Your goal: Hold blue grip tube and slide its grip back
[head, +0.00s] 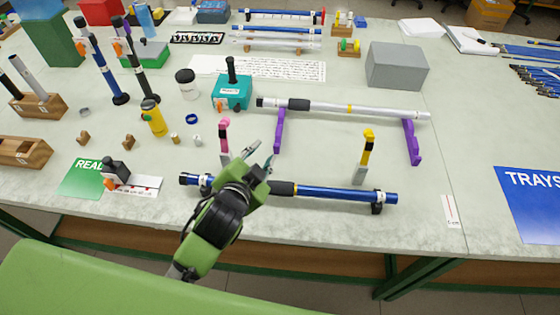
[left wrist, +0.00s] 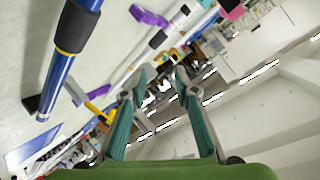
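The blue grip tube (head: 335,193) lies along the front of the table on low black supports, with a black grip (head: 283,188) around its middle part. In the left wrist view the tube (left wrist: 58,75) and its black grip (left wrist: 76,28) show at the upper left, outside the fingers. My left gripper (head: 259,157) is above and in front of the tube, just left of the grip, and hides part of the tube. Its fingers (left wrist: 160,82) are apart with nothing between them. My right gripper is in neither view.
Behind the tube, a silver tube (head: 380,112) rests on purple stands (head: 412,143). Pink (head: 225,140) and yellow-topped (head: 364,155) upright pieces stand close behind the blue tube. A grey box (head: 397,66) is at the back.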

